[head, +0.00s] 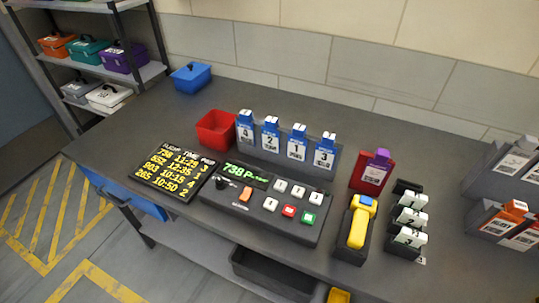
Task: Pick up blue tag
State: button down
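Several blue tags stand upright in a row in a dark grey rack (285,159) near the middle of the table. From left to right they are the tag marked 4 (245,121), the tag marked 2 (270,129), the tag marked 1 (297,136) and the tag marked 3 (325,143). Each has a white label and a white top. My gripper is not in view.
A red open bin (215,130) stands left of the rack. A display board (174,172) and a button console (265,209) lie in front. A purple tag (377,167), a yellow scanner (357,229) and a black holder (403,240) stand right. A blue box (191,78) sits back left.

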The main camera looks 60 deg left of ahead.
aim_at(325, 156)
jog(key=u, duration=2.05)
jog(key=k, duration=0.4)
jog(key=u, duration=0.05)
jog(key=i, duration=0.4)
jog(key=z, duration=0.05)
